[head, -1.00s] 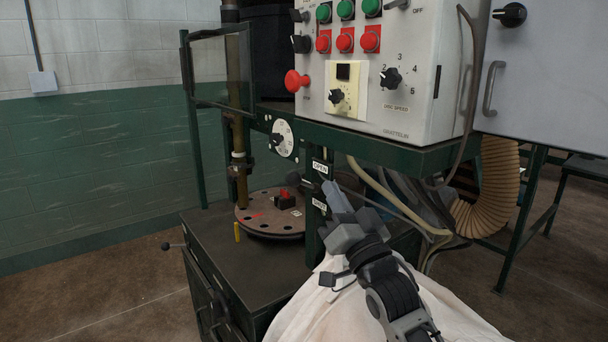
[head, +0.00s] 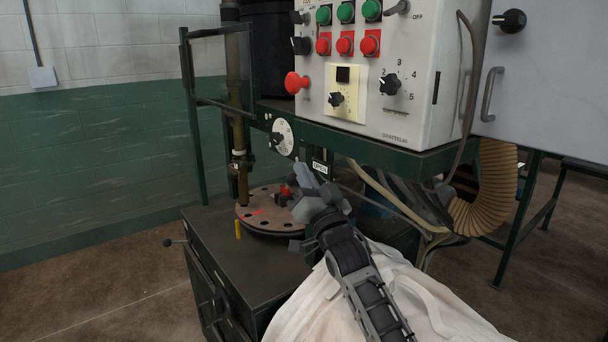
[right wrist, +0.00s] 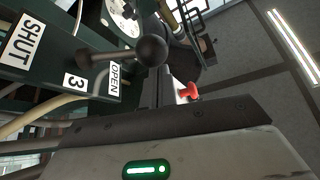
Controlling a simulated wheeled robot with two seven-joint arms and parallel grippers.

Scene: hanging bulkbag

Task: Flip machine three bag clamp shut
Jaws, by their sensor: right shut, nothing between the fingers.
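The bag clamp lever (right wrist: 115,54) is a dark bar with a black ball end (right wrist: 152,50) in the right wrist view. The ball end lies on the OPEN label's (right wrist: 115,77) side, away from the SHUT label (right wrist: 28,37); a 3 label (right wrist: 74,82) sits between them. In the head view my right gripper (head: 303,173) is shut and empty, in front of the machine's post beside the OPEN label (head: 320,168). It hides the lever and the SHUT label there. In the wrist view its fingers (right wrist: 163,88) are close below the ball; contact is unclear. My left gripper is not in view.
The white bag (head: 400,290) lies below my right arm. A control box (head: 385,70) with a red mushroom button (head: 296,83) overhangs the post. A round turntable (head: 262,222) stands behind my gripper. Hoses (head: 400,205) hang to the right.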

